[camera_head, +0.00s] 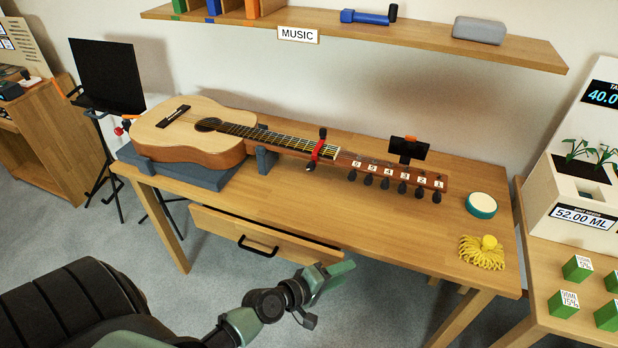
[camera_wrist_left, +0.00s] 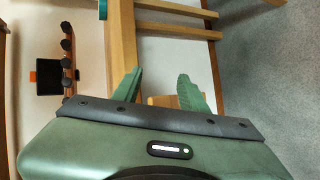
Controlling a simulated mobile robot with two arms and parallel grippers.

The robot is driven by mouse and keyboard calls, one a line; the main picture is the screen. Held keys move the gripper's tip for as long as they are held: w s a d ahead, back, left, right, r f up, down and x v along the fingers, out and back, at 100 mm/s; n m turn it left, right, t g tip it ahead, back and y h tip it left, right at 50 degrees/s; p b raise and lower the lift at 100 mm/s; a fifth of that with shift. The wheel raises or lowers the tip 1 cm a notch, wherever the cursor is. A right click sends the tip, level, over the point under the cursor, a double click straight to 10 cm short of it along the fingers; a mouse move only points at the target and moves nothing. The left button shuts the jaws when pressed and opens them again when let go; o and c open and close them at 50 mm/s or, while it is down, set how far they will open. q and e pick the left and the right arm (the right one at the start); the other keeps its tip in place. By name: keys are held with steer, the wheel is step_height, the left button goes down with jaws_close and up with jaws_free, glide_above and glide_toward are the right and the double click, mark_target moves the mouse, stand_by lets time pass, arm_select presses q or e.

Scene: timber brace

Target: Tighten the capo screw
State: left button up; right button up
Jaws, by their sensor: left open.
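The guitar (camera_head: 195,130) lies on its back on the table, its neck pointing right. A red capo (camera_head: 318,150) sits across the neck, with a dark knob above it at the far side (camera_head: 322,133) and another dark end below the near side (camera_head: 310,166). I cannot tell which is the screw. My left gripper (camera_head: 338,276) is in front of the table, below and clear of the capo. Its two green fingers are apart and empty in the left wrist view (camera_wrist_left: 160,90). The capo is not visible there. My right gripper is not in view.
The wooden table (camera_head: 400,225) has a partly open drawer (camera_head: 262,230) at its front. A dark clip-on device (camera_head: 407,150) stands by the headstock (camera_head: 400,180). A teal-rimmed round tin (camera_head: 481,204) and a yellow coil (camera_head: 481,254) lie right. A shelf (camera_head: 360,27) hangs above.

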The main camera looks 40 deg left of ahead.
arm_select(q)
step_height(320, 180, up, 5)
steer(key=w+a+n+t, duration=0.1)
steer(key=w+n+t, duration=0.1)
steer(key=n, duration=0.1)
steer(key=n+t+y+b, duration=0.1)
steer(key=n+t+y, duration=0.2)
steer(key=n+y, duration=1.1)
glide_toward(310, 169)
steer(key=w+a+r+n+h, duration=0.1)
steer(key=a+r+n+h, duration=0.15)
steer(key=n+h, duration=0.25)
steer(key=x, duration=0.7)
steer(key=shift+w+a+f+b, duration=0.2)
steer(key=shift+w+f+b, duration=0.05)
steer(key=shift+f+b, duration=0.1)
jaws_close()
